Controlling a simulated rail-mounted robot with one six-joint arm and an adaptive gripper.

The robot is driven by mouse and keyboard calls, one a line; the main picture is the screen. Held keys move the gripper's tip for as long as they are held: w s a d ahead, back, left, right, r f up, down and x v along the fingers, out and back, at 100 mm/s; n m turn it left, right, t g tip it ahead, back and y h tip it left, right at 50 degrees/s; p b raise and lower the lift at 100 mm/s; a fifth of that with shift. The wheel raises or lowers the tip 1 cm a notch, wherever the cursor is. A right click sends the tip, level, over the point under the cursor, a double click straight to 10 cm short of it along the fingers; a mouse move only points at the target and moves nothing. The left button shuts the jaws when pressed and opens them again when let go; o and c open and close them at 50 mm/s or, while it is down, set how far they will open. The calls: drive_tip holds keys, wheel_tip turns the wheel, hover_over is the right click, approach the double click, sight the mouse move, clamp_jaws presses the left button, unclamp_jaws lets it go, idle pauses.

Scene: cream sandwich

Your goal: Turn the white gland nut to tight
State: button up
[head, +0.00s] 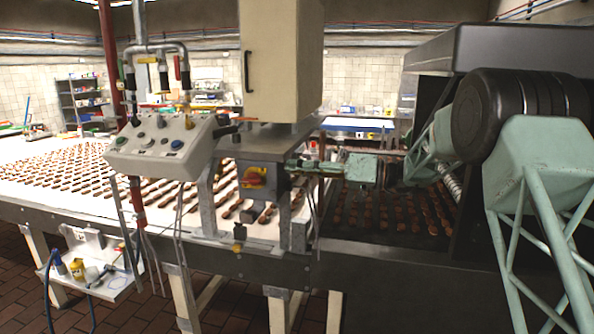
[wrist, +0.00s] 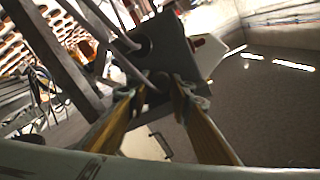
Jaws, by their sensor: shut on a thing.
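My gripper (head: 294,166) reaches in from the right to the side of the grey switch box (head: 262,172), which has a red and yellow rotary switch (head: 254,177) on its front. In the wrist view the two fingers (wrist: 158,93) close in at the side of the dark box (wrist: 176,50), where cables enter it. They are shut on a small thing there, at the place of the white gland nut. The nut itself is mostly hidden between the fingertips, and its white colour and turn angle cannot be made out.
A control panel (head: 165,143) with buttons stands left of the box, and a tall cream cabinet (head: 280,62) is above it. Cables hang below the box. The conveyor (head: 30,205) with rows of biscuits runs behind. A dark machine housing (head: 490,48) stands at the right.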

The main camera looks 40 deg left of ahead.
idle(0.3)
drive_tip(key=o, duration=0.9)
drive_tip(key=shift+r+n+p, duration=0.15)
drive_tip(key=shift+n+p, duration=0.7)
drive_tip(key=shift+n, duration=0.05)
drive_tip(key=shift+n+p, duration=1.2)
drive_tip(key=shift+p, duration=0.1)
drive_tip(key=shift+n+p, duration=1.5)
drive_tip(key=shift+p, duration=0.75)
